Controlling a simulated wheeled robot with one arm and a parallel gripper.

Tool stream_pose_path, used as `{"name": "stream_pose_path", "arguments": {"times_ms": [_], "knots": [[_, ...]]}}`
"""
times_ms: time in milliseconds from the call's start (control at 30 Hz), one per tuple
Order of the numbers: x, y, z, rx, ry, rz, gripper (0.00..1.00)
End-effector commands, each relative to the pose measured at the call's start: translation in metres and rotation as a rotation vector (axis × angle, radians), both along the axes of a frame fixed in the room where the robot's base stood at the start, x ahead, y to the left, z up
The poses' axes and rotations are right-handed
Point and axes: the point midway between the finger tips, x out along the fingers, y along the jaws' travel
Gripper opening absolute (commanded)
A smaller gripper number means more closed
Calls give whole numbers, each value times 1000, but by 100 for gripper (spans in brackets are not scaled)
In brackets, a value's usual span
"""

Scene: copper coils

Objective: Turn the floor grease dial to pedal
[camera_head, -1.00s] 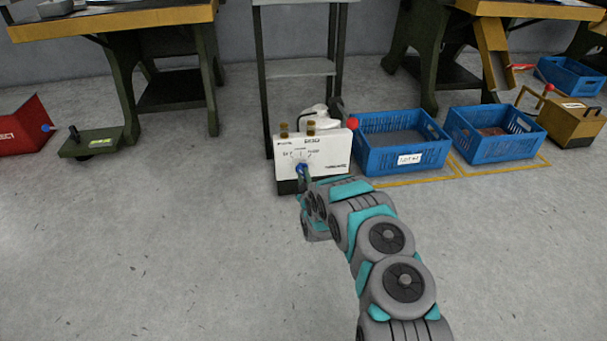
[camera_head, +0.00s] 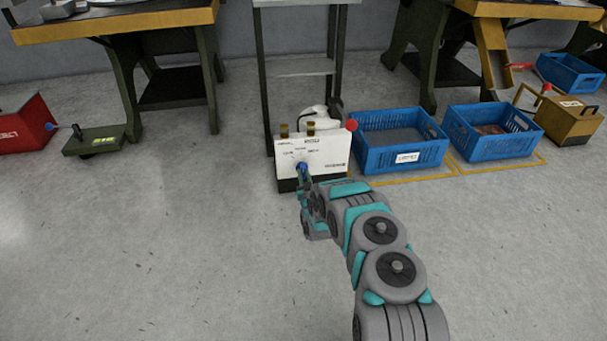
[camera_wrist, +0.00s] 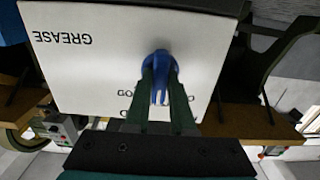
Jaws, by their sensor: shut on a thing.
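The floor grease unit (camera_head: 327,158) is a white box with a dark base, standing on the floor in front of a tall metal stand. Its blue dial (camera_head: 302,167) sits low on the left of the white front face. In the wrist view the blue dial (camera_wrist: 160,64) shows up close, with the word GREASE upside down on the panel. My gripper (camera_wrist: 161,88) is shut on the blue dial, one dark finger on each side. The marks around the dial are partly hidden by my fingers, so the setting it points to cannot be read.
A blue crate (camera_head: 375,160) with a label stands right of the unit, with a second blue crate (camera_head: 465,152) beside it. A red ball knob (camera_head: 351,125) sticks out at the unit's upper right. A green pedal-like box (camera_head: 95,141) lies far left. The front floor is clear.

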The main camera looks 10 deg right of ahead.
Motion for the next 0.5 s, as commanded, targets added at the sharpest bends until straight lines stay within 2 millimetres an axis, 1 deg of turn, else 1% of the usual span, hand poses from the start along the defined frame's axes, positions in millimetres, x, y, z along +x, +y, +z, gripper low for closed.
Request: {"name": "stream_pose_path", "arguments": {"times_ms": [333, 367, 500], "knots": [[0, 0, -2, 3, 3, 1, 0], [0, 0, -2, 2, 3, 0, 24], [0, 0, -1, 2, 2, 0, 39]]}}
